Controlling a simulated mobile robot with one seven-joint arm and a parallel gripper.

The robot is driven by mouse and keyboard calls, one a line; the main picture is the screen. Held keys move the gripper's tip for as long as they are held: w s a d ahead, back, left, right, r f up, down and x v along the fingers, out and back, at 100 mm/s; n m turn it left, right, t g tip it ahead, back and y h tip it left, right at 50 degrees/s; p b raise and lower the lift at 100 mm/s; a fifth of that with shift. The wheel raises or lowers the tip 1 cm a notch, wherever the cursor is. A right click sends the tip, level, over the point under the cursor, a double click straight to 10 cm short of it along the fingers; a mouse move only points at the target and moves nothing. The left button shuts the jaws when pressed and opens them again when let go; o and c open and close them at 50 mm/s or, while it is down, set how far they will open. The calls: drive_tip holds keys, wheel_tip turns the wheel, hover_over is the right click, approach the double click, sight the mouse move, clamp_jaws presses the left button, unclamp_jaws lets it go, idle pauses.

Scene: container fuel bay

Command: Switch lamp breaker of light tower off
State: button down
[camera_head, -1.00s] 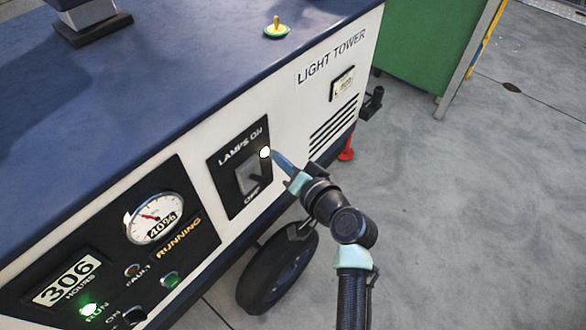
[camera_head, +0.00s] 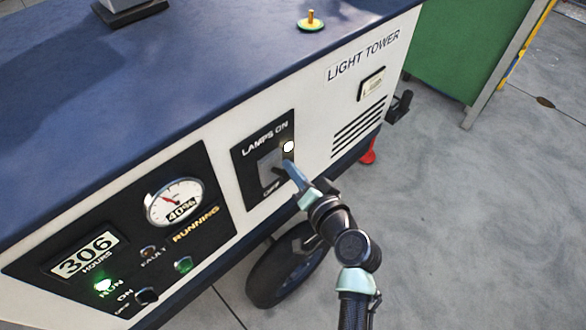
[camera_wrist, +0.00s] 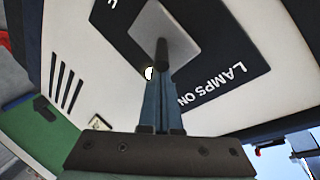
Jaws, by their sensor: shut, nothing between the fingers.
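The lamp breaker panel (camera_head: 246,162) is a black plate marked LAMPS ON at the top and OFF at the bottom, on the white side of the light tower (camera_head: 345,100). It has a grey switch plate (camera_head: 266,166) with a dark lever (camera_wrist: 162,49). A round indicator (camera_head: 288,146) beside it glows white. My gripper (camera_head: 288,166) is shut and empty, its fingertips just below the indicator at the switch plate's right edge. In the wrist view the fingers end at the lever; I cannot tell whether they touch it. The fingers partly hide the lever.
Left of the breaker is a control panel (camera_head: 125,262) with a gauge (camera_head: 175,203), a RUNNING label and a lit green RUN light. A wheel (camera_head: 285,270) is below. A green container (camera_head: 460,55) stands at the right. Grey floor (camera_head: 460,220) is clear.

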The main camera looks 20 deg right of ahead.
drive_tip(key=shift+s+f+b, duration=0.1)
drive_tip(key=shift+f+b, duration=0.15)
drive_tip(key=shift+b, duration=0.45)
